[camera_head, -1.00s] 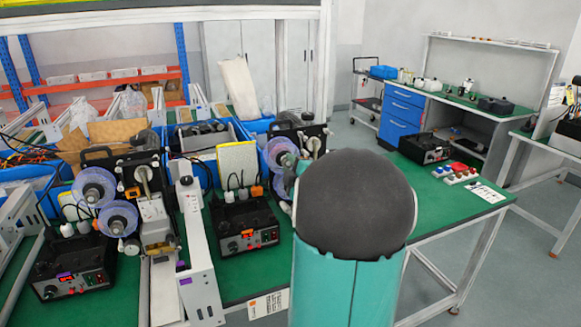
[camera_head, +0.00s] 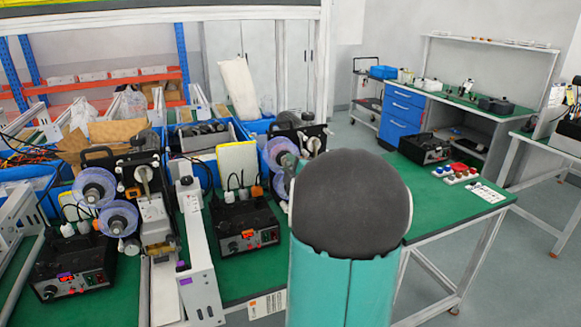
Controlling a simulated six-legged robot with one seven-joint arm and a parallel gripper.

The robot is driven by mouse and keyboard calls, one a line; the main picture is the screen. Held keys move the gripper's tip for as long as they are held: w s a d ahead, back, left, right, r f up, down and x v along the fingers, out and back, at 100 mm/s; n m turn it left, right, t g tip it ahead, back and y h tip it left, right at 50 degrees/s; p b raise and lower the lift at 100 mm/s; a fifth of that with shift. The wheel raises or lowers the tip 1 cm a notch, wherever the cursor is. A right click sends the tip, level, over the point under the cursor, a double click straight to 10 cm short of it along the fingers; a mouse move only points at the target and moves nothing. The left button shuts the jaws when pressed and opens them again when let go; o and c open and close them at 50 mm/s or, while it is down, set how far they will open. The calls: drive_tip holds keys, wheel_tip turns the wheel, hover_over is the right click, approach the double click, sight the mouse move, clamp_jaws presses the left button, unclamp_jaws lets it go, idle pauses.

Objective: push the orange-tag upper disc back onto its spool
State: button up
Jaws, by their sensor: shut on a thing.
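The left coder carries two clear purple-tinted discs, an upper disc (camera_head: 95,187) and a lower disc (camera_head: 118,218), both with dark hubs. Small orange parts show on the left coder and on the right control box (camera_head: 247,223). I cannot tell from this view which disc has the orange tag. My arm's large dark rounded joint and teal link fill the lower middle. My gripper is out of view behind it.
A long white rail (camera_head: 198,250) stands between the coders on the green bench. Another control box (camera_head: 75,272) sits at the left. Blue bins (camera_head: 205,137) are behind.

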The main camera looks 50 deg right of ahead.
drive_tip(key=shift+w+d, duration=0.2)
drive_tip(key=shift+w, duration=0.2)
drive_tip(key=o, duration=1.2)
drive_tip(key=shift+c, duration=0.2)
drive_tip(key=v, duration=1.3)
drive_tip(key=shift+s+a, duration=0.15)
drive_tip(key=shift+s, duration=0.2)
